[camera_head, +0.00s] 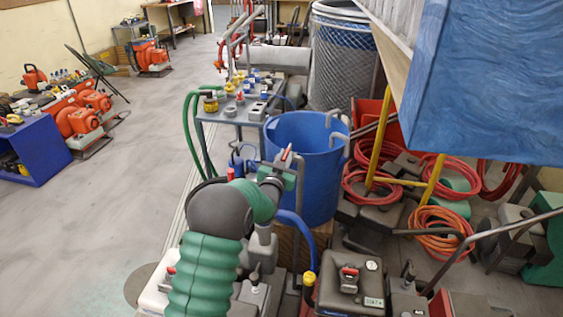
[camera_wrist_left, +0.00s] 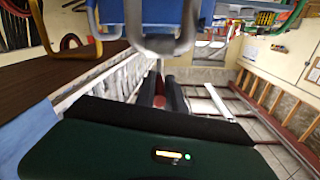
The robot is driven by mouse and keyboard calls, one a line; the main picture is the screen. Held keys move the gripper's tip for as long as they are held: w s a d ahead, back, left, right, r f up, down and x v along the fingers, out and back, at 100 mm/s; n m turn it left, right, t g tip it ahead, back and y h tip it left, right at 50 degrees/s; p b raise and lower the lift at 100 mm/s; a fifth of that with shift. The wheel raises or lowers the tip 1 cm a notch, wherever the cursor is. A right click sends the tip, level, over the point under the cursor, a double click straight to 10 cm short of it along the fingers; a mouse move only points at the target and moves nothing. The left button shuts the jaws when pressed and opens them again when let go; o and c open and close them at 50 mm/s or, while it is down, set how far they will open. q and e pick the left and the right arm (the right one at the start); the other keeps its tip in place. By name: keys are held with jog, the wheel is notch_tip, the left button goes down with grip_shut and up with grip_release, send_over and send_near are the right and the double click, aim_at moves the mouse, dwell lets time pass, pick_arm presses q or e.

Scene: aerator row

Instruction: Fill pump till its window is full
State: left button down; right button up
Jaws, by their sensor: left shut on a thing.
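My left gripper (camera_head: 283,168) is at the end of the green-sleeved arm, in front of the blue barrel (camera_head: 321,185). It is shut on a small red-tipped thing (camera_head: 287,153). In the left wrist view the dark fingers (camera_wrist_left: 160,97) close around something red (camera_wrist_left: 158,102), mostly hidden. A grey-brown box (camera_head: 335,294) with a red handle on top stands at the bottom right; it may be the pump. A small pale panel (camera_head: 374,302) shows on it, but I cannot tell whether this is the window or its level. My right gripper is not in view.
A blue hose (camera_head: 303,228) with a yellow fitting (camera_head: 309,278) runs down beside the box. A grey table (camera_head: 224,113) with small parts stands behind. Coiled red hoses (camera_head: 372,188) and a yellow frame crowd the right. Open floor (camera_head: 100,205) lies left.

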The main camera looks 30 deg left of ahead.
pick_arm(q)
jog(key=shift+w+d+r+n+y, duration=0.2)
jog(key=shift+r+n+y, duration=0.1)
jog(key=shift+r+y, duration=0.15)
jog(key=c, duration=1.4)
grip_release()
jog(key=shift+f+g, duration=0.1)
jog(key=shift+g, duration=0.2)
jog(key=shift+f, duration=0.1)
jog(key=shift+s, duration=0.2)
jog(key=v, duration=1.6)
jog(key=shift+s+d+f, duration=0.2)
jog(key=shift+d+f, duration=0.05)
